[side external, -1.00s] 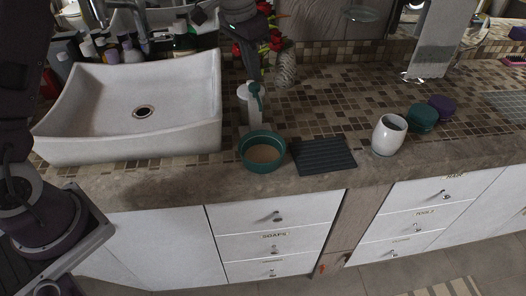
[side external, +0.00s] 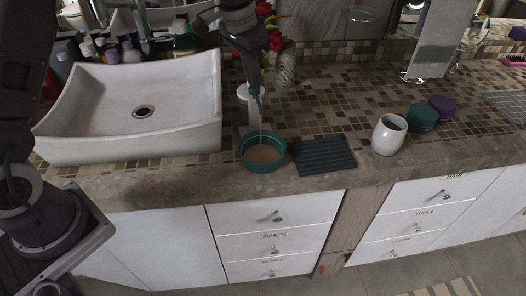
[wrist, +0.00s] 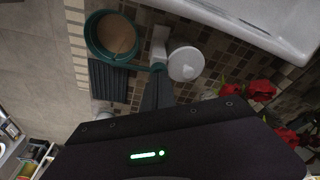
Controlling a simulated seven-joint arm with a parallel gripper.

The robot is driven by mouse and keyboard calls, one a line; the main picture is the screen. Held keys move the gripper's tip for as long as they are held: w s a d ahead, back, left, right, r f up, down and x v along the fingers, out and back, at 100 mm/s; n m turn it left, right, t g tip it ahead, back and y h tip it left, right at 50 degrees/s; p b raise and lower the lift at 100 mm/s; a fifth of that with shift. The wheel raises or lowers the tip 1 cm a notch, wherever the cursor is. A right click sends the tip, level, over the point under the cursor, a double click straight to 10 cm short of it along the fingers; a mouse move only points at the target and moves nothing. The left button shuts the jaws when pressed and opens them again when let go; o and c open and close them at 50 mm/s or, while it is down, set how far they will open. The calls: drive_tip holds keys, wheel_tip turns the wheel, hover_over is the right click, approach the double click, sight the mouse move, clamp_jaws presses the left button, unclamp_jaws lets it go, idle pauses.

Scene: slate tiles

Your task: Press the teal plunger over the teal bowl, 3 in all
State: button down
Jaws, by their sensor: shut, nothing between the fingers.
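The teal plunger (side external: 255,98) tops a white dispenser (side external: 240,128) that stands upright behind the teal bowl (side external: 264,169). My gripper (side external: 254,84) is shut and empty, pointing down with its tips on or just over the plunger; exact contact is hard to tell. A thin pale stream runs from the spout into the bowl, which holds a tan liquid (side external: 262,154). In the wrist view, the gripper (wrist: 154,80) reaches to the plunger (wrist: 157,68), partly hiding it, with the teal bowl (wrist: 90,38) beyond.
A white basin (side external: 190,125) stands left of the bowl. A dark ribbed mat (side external: 323,155) lies right of it, then a white cup (side external: 388,136) and teal and purple containers (side external: 422,118). Red flowers and a patterned vase (side external: 285,68) stand close behind the arm.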

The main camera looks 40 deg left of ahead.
drive_tip(key=shift+f, duration=0.4)
drive_tip(key=shift+w+v, duration=0.15)
drive_tip(key=shift+v, duration=0.55)
drive_tip(key=shift+w+v, duration=0.15)
drive_tip(key=shift+v, duration=0.5)
drive_tip(key=shift+r, duration=0.2)
drive_tip(key=v, duration=0.3)
drive_tip(key=w+v, duration=0.1)
drive_tip(key=v, duration=0.1)
drive_tip(key=shift+d+r, duration=0.2)
drive_tip(key=shift+r, duration=0.3)
